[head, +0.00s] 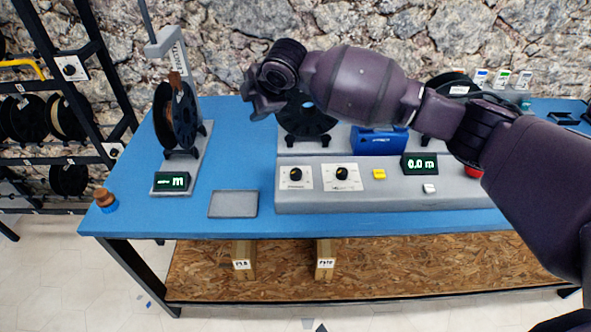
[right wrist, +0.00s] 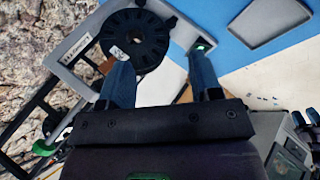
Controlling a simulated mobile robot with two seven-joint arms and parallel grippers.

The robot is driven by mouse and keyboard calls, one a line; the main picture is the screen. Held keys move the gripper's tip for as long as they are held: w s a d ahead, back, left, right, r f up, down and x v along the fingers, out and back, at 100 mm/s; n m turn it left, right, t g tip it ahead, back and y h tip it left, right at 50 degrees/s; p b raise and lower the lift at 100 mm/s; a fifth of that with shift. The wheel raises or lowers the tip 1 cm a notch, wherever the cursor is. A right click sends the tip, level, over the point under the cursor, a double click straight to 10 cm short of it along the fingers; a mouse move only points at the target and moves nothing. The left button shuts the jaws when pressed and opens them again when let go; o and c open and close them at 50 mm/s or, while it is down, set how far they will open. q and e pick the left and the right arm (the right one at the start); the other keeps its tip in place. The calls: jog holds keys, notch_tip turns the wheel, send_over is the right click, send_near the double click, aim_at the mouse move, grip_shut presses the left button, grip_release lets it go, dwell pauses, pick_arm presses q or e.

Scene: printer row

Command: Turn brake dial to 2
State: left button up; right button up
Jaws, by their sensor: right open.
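Two black dials on white plates sit on the front of the grey console: a left dial (head: 296,174) and a right dial (head: 342,173). Their labels are too small to read, so I cannot tell which is the brake dial or its setting. My right gripper (head: 252,98) is above the table, up and left of both dials and apart from them. In the right wrist view its two fingers (right wrist: 160,78) are spread with nothing held between them.
A black spool (head: 180,118) on a stand with a display (head: 171,183) stands left. A flat grey tray (head: 233,204) lies left of the console. A blue box (head: 379,141), a yellow button (head: 379,174) and a "0.0 m" display (head: 419,164) sit on the console.

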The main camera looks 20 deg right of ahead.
aim_at(296, 172)
jog(key=s+d+f+n+g+h, duration=0.4)
jog(key=s+d+f+n+g, duration=0.2)
jog(key=d+f+n+g, duration=0.15)
jog(key=f, duration=0.3)
jog(key=f+b, duration=0.1)
jog(key=f, duration=0.5)
jog(key=shift+s+d+b, duration=0.1)
jog(key=shift+d+b, duration=0.15)
jog(key=shift+b, duration=0.05)
pick_arm(q)
jog(key=shift+w+d+f, duration=0.15)
jog(key=shift+f, duration=0.15)
pick_arm(e)
jog(key=shift+f, duration=0.5)
jog(key=c, duration=0.9)
pick_arm(q)
jog(key=shift+f, duration=0.2)
jog(key=shift+r, duration=0.1)
pick_arm(e)
jog(key=shift+r, duration=0.1)
